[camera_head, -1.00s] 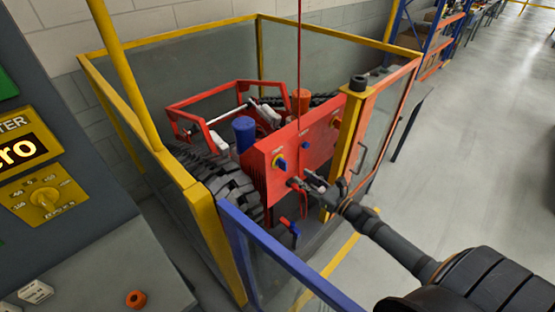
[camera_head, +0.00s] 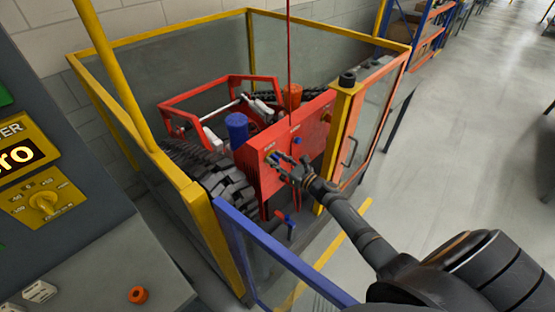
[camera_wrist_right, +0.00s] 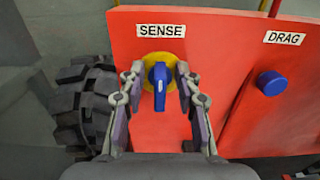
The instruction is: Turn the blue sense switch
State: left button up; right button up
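The blue sense switch (camera_wrist_right: 159,82) is a blue lever knob on a yellow round plate, under a SENSE label on a red panel. Its handle points straight down in the right wrist view. My right gripper (camera_wrist_right: 159,75) is open, with one finger on each side of the switch and gaps to the blue handle. In the head view my right gripper (camera_head: 280,164) reaches the left part of the red panel (camera_head: 312,122) and partly covers the switch. My left gripper is not in view.
A blue drag knob (camera_wrist_right: 271,83) sits to the right on the panel. A black tracked wheel (camera_head: 215,175) stands left of the panel. A yellow-framed glass enclosure surrounds the carrier, with a yellow post (camera_head: 338,140) near my arm and a blue rail (camera_head: 285,258) in front.

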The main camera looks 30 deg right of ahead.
grip_shut()
jog(key=m, duration=0.2)
jog(key=m+b, duration=0.1)
jog(key=m, duration=0.1)
jog(key=shift+d+f, duration=0.1)
jog(key=shift+d, duration=0.1)
jog(key=m, duration=0.3)
jog(key=shift+d+m, duration=0.2)
jog(key=shift+m, duration=0.1)
jog(key=m, duration=0.5)
jog(key=shift+w+d+f, duration=0.1)
jog(key=shift+w+f, duration=0.05)
jog(key=m, duration=0.5)
jog(key=shift+d+f+p, duration=0.1)
jog(key=shift+f+p, duration=0.15)
jog(key=shift+p, duration=0.15)
